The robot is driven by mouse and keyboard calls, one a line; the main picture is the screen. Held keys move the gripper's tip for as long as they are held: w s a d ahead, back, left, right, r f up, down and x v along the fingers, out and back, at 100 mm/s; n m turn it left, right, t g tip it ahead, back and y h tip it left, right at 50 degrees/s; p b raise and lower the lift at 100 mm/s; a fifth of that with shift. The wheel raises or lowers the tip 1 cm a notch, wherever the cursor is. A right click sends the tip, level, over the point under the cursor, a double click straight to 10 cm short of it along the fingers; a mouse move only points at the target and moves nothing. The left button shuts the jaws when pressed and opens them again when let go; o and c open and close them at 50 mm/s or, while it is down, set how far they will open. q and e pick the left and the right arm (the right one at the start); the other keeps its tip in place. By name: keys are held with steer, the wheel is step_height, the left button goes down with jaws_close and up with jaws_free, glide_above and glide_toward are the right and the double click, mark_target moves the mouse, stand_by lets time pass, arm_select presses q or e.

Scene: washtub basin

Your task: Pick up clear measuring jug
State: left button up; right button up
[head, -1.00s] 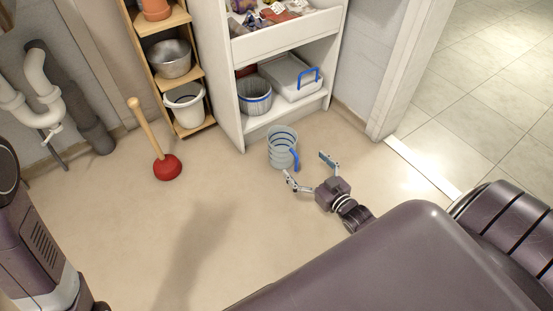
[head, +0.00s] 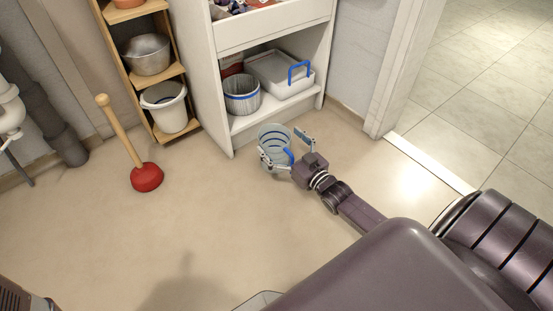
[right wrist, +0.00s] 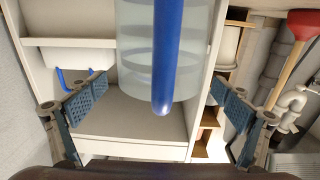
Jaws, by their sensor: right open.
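The clear measuring jug (head: 272,140) stands upright on the floor in front of the white shelf unit. It has dark bands and a blue handle (head: 289,156) on its right side, facing my right gripper. My right gripper (head: 286,148) is open at the jug, with one finger on each side of the handle. In the right wrist view the jug (right wrist: 135,60) and its blue handle (right wrist: 167,55) fill the upper middle, between the spread fingers. The fingers look clear of the handle there. My left gripper is not in view.
A white shelf unit (head: 226,110) stands just behind the jug, holding a ribbed bucket (head: 241,97) and a white tray (head: 277,76). A red plunger (head: 146,178) stands to the left. A door frame (head: 386,80) is at right.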

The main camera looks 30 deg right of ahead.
steer(key=shift+w, duration=0.75)
steer(key=c, duration=1.7)
steer(key=shift+r, duration=0.1)
